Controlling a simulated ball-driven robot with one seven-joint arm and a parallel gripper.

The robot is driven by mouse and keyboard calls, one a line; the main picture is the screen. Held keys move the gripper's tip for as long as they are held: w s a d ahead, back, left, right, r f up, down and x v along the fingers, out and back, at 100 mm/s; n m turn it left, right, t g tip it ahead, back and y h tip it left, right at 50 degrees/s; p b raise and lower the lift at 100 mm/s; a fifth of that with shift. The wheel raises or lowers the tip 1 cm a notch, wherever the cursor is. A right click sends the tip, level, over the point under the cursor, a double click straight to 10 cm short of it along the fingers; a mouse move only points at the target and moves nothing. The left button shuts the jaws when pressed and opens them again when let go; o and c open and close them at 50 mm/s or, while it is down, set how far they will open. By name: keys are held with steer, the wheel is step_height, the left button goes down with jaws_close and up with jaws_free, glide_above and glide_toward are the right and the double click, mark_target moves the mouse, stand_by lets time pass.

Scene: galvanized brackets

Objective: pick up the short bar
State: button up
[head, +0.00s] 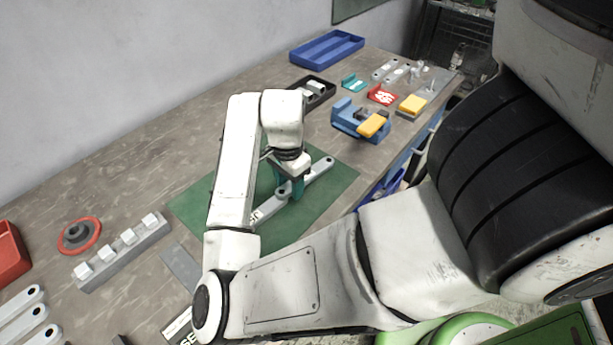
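A pale grey bar (322,166) with rounded, holed ends lies slantwise on the green mat (335,185). My gripper (291,189), with teal fingers, points down at the middle of this bar, and the fingers hide part of it. I cannot tell whether they touch it or how far apart they are. Another pale bar end (268,209) shows on the mat at the lower left of the gripper, and it seems to be the same bar's other end. Several similar grey bars (20,325) lie at the lower left edge. I cannot tell by length which is the short bar.
A grey block with white cubes (125,252) and a red ring-shaped part (79,235) are at the left. A blue vise-like fixture (347,117), a black tray (318,101) and a blue tray (327,48) stand towards the back. Bare worktop (150,150) lies along the wall.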

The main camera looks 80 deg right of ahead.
jaws_close()
steer(key=shift+r, duration=0.15)
